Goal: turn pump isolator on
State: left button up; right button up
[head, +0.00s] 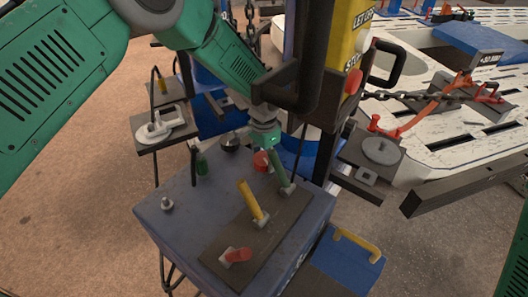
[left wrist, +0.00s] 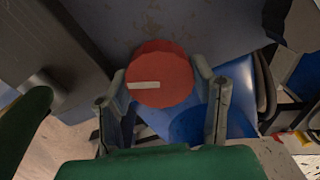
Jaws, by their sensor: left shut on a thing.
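A round red knob (left wrist: 165,65) with a white mark fills the middle of the left wrist view. The mark lies nearly level across its left half. In the head view the red knob (head: 260,160) sits by the far edge of the grey-blue box (head: 165,240). My left gripper (head: 265,140) reaches down to it from above. In the left wrist view its two fingers (left wrist: 160,78) stand on either side of the knob and are shut on it. No label for the pump isolator is readable. My right gripper does not show.
On the box's brown plate (head: 220,245) stand a green lever (head: 281,172), a yellow lever (head: 250,199) and a red lever (head: 239,255). A dark post with a yellow sign (head: 350,30) stands just right of my left forearm. Side shelves and a chain are close by.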

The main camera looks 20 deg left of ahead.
pick_arm(q)
jog(key=m+p, duration=0.1)
jog(key=m, duration=0.1)
jog(key=shift+r+m, duration=0.1)
jog(key=shift+m, duration=0.3)
jog(key=m+p, duration=0.1)
jog(key=m, duration=0.2)
jog(key=shift+m+p, duration=0.3)
jog(key=shift+p, duration=0.05)
jog(key=m, duration=0.3)
jog(key=shift+p, duration=0.3)
jog(key=shift+m, duration=1.7)
jog(key=o, duration=1.2)
jog(key=shift+c, duration=0.2)
